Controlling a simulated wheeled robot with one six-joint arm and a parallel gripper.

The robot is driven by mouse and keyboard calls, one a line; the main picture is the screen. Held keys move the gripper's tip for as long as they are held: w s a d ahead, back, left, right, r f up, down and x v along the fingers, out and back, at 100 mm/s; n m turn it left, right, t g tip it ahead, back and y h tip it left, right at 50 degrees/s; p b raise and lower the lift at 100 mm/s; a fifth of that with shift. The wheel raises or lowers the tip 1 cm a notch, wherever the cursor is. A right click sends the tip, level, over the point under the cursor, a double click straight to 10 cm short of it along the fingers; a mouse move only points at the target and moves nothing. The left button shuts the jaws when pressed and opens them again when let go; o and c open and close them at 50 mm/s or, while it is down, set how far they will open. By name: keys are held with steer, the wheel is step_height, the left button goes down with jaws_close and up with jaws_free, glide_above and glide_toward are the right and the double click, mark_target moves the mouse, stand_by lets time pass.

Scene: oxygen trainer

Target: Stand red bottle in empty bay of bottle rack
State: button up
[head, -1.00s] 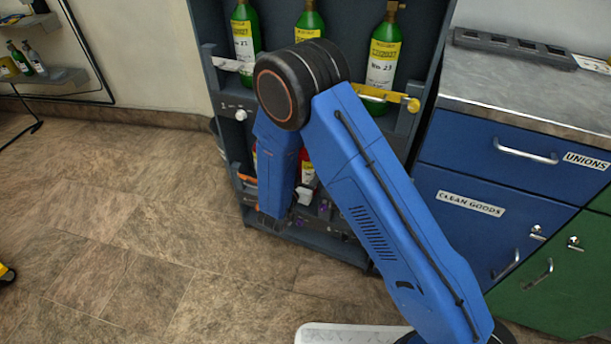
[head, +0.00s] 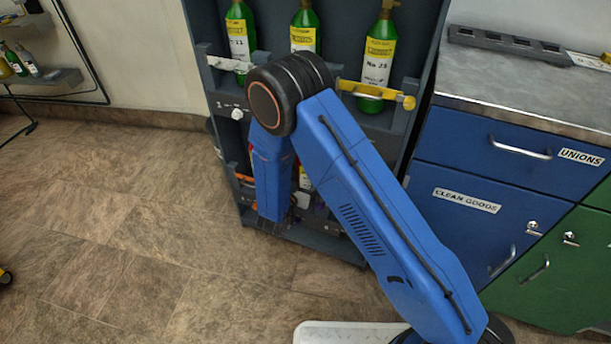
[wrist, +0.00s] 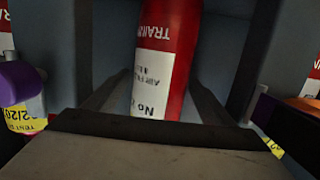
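The bottle rack (head: 424,75) is a dark blue-grey stand at top centre of the head view. Red on its lower level shows only in slivers beside my blue arm. In the wrist view a red bottle (wrist: 183,50) with a white label is close ahead, between two dark slanted bars. A dark edge and a beige surface cover the foreground and hide one end of the bottle. My gripper is hidden behind my arm in the head view. Its grip is unclear, and no empty bay can be made out.
Blue drawers (head: 470,155) under a grey worktop (head: 500,80) adjoin on the right. Purple parts (wrist: 20,78) flank the wrist view.

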steer(key=shift+r, duration=0.15)
steer(key=v, duration=1.2)
stand_by(0.5)
